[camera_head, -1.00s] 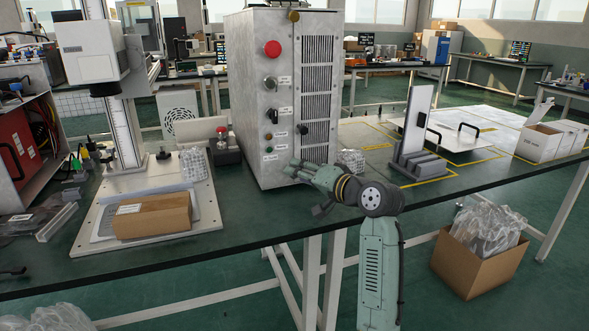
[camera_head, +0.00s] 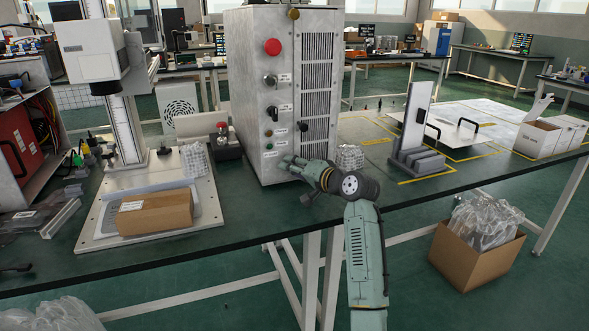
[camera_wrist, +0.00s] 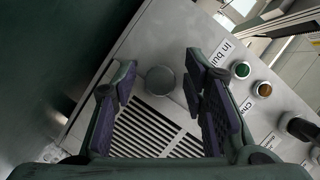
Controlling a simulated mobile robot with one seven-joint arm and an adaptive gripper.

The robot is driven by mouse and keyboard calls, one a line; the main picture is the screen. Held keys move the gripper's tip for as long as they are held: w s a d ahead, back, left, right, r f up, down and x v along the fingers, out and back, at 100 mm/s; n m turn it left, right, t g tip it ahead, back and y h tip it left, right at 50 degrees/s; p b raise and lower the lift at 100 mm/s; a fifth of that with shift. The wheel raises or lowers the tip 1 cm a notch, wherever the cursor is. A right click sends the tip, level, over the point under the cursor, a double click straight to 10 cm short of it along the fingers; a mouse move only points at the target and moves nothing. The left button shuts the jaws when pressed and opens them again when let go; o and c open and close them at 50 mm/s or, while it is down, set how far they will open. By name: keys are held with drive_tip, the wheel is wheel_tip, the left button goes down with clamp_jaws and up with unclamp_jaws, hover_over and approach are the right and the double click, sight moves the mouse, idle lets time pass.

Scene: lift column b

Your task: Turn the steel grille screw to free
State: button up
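The steel grille screw (camera_wrist: 160,80) is a round grey head on the cabinet's front panel, beside the end of the slotted grille (camera_wrist: 152,128) in the wrist view. My gripper (camera_wrist: 158,82) is open there, with one dark-padded finger on each side of the screw and a visible gap to both. I cannot tell how deep the fingertips reach. In the head view, my gripper (camera_head: 283,162) is at the lower front of the metal cabinet (camera_head: 249,100), below the grille (camera_head: 317,85). The screw cannot be made out there.
The cabinet front carries a red button (camera_head: 272,47), switches, a green button (camera_wrist: 241,70) and an amber button (camera_wrist: 263,88) near my gripper. A black knob (camera_head: 304,126) sits by the grille. Bubble wrap (camera_head: 349,157) lies right of the cabinet.

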drive_tip(key=shift+c, duration=0.2)
clamp_jaws()
idle(0.4)
